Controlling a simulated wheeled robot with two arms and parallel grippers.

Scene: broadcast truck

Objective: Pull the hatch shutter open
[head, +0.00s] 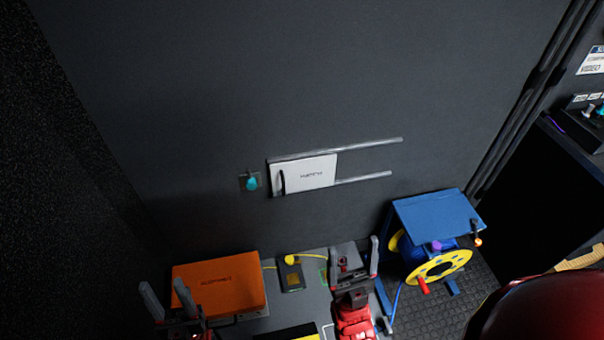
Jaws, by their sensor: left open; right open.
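My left gripper (168,300) is open and empty at the lower left, in front of the orange case. My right gripper (357,258) is open over the grey bench, below the shutter and apart from it. Neither gripper touches the shutter or its handle.
A teal knob (251,183) is on the wall left of the shutter. The orange case (218,284) and a small dark box (291,276) with a yellow cable are on the bench (313,300). A blue-and-yellow cable reel (436,267) stands at right. The wall around the rails is clear.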

